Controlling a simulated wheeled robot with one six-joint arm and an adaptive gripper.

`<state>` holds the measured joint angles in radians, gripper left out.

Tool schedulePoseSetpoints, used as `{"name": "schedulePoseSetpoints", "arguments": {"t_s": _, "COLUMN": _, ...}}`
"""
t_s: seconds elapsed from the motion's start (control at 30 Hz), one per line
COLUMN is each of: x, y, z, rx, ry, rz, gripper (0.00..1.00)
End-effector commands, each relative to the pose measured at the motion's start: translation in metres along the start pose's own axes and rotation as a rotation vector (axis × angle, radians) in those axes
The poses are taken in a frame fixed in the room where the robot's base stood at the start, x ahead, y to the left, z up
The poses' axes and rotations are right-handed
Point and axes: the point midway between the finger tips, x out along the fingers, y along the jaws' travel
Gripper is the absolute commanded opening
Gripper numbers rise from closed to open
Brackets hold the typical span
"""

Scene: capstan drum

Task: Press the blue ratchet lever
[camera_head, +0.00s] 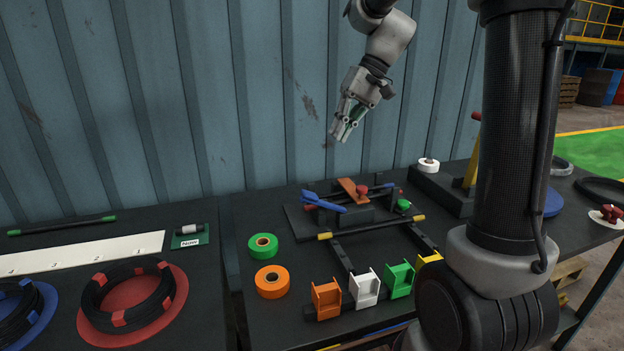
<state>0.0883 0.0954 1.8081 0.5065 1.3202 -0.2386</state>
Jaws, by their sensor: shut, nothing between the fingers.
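The blue ratchet lever (324,202) shows in the head view on a dark mechanism near the back of the right-hand table, sloping to the left.
Green tape (263,246) and orange tape (271,282) lie left of the mechanism. A bar with yellow ends (372,227) lies in front of it, with orange (326,299), white (364,288) and green (399,280) holders nearer. A corrugated wall (260,100) stands close behind. A white roll (428,165) sits at right.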

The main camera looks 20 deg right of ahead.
Motion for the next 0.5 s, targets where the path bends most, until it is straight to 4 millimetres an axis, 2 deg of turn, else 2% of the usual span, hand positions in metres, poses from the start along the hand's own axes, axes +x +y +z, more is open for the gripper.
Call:
{"name": "schedulePoseSetpoints", "arguments": {"t_s": 0.27, "x": 0.003, "y": 0.0, "z": 0.0, "rx": 0.001, "ry": 0.0, "rz": 0.001, "gripper": 0.0}}
{"name": "schedulePoseSetpoints", "arguments": {"t_s": 0.37, "x": 0.012, "y": 0.0, "z": 0.001, "rx": 0.001, "ry": -0.002, "rz": 0.001, "gripper": 0.0}}
{"name": "schedulePoseSetpoints", "arguments": {"t_s": 0.5, "x": 0.036, "y": 0.0, "z": 0.001, "rx": 0.001, "ry": -0.004, "rz": 0.001, "gripper": 0.0}}
